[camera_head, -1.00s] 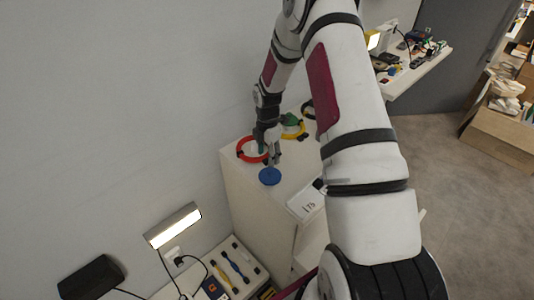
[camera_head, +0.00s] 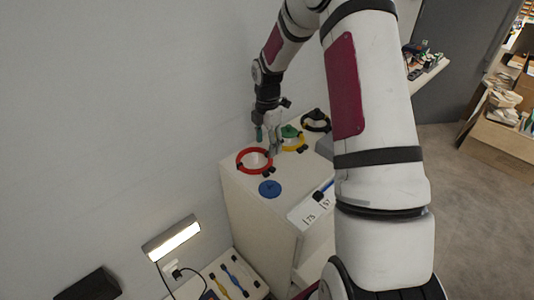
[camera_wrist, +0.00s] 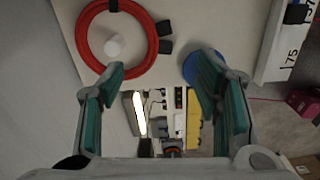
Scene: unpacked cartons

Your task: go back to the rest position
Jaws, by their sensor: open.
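My gripper (camera_head: 266,141) is open and empty, with its fingers pointing down above the white cabinet top. In the wrist view its two teal-padded fingers (camera_wrist: 163,85) stand wide apart with nothing between them. A red ring (camera_head: 240,164) lies below on the cabinet top; in the wrist view the red ring (camera_wrist: 81,42) encircles a white round piece (camera_wrist: 114,46). A blue disc (camera_head: 270,188) lies in front of the ring, and in the wrist view the blue disc (camera_wrist: 204,56) is partly behind the right finger.
A yellow ring (camera_head: 299,146) with a green piece (camera_head: 289,131) and a black ring (camera_head: 316,121) lie further back on the cabinet (camera_head: 246,208). The wall (camera_head: 120,120) is close on the left.

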